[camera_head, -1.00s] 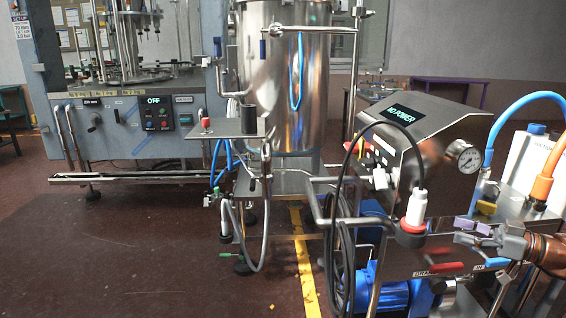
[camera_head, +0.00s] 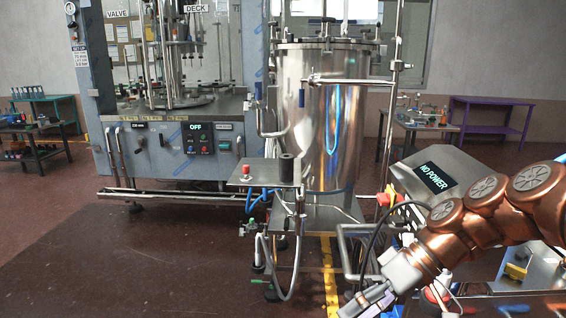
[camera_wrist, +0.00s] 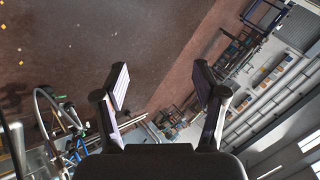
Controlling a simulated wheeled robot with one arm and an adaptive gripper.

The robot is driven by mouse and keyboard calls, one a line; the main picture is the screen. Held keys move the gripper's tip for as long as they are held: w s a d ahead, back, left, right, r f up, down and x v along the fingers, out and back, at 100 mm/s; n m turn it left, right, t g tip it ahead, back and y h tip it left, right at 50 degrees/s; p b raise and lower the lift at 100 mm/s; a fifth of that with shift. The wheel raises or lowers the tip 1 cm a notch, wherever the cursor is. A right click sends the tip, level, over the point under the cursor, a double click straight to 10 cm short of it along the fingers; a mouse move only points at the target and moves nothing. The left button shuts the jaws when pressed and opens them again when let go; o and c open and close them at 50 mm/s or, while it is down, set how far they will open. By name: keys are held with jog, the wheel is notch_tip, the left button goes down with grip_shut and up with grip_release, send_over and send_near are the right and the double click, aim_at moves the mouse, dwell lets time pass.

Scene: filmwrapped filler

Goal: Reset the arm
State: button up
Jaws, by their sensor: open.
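My gripper (camera_head: 366,304) is at the bottom of the head view, right of centre, at the end of my copper-coloured arm, which reaches in from the right. In the wrist view my gripper (camera_wrist: 166,88) has its two fingers spread wide apart, with nothing between them. Beyond the fingers the wrist view shows the dark red floor (camera_wrist: 100,40) and the room tilted. In the head view the gripper appears in front of the metal frame below the "NO POWER" panel (camera_head: 436,177); I cannot tell how far apart they are.
A steel tank (camera_head: 325,120) stands behind the frame. A grey-blue machine (camera_head: 170,150) with an "OFF" display stands at left. A purple table (camera_head: 490,101) and a green table (camera_head: 45,98) stand at the back. The floor (camera_head: 120,260) at front left is clear.

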jog(key=s+d+r+m+h+p, duration=0.1)
jog(key=s+d+m+h+p, duration=0.1)
jog(key=s+p, duration=0.4)
jog(key=s+d+r+m+h+p, duration=0.2)
jog(key=s+h+p, duration=0.4)
jog(key=s, duration=0.6)
jog(key=shift+s+d+m+h, duration=0.15)
jog(key=shift+d+m+h, duration=0.35)
jog(key=shift+m, duration=0.7)
